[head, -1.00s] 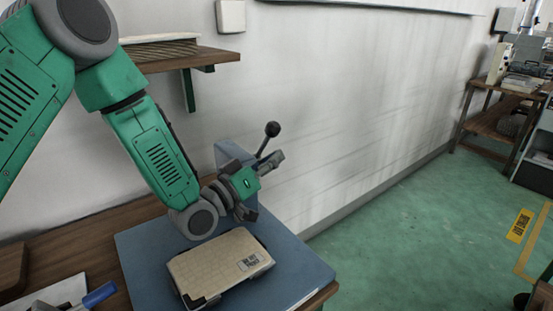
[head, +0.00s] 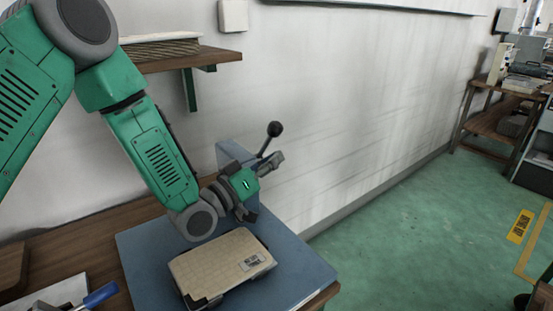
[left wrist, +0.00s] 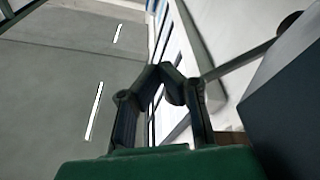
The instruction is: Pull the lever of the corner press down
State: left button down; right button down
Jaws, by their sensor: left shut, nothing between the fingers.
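The corner press is a blue-grey block (head: 231,154) with a wide flat blue base (head: 305,262), set near the wall on the wooden bench. Its lever, a thin rod with a black ball knob (head: 275,129), points up and to the right. In the left wrist view the knob (left wrist: 290,22) and rod show at the upper right, above the dark press body (left wrist: 285,105). My left gripper (head: 274,160) is shut and empty, just below the knob in the picture. Its fingertips (left wrist: 161,76) meet beside the rod's lower end; whether they touch it I cannot tell. My right gripper is not seen.
A beige labelled box (head: 222,263) lies on the blue base below my left wrist. A wooden wall shelf (head: 190,59) hangs behind my arm. A blue marker (head: 100,294) lies at the lower left. Green floor is open on the right.

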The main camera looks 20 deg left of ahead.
pick_arm(q)
jog(key=v, duration=1.1)
jog(key=shift+s+a+f, duration=0.15)
jog(key=shift+s+f, duration=0.05)
jog(key=shift+s, duration=0.05)
jog(key=shift+r, duration=0.1)
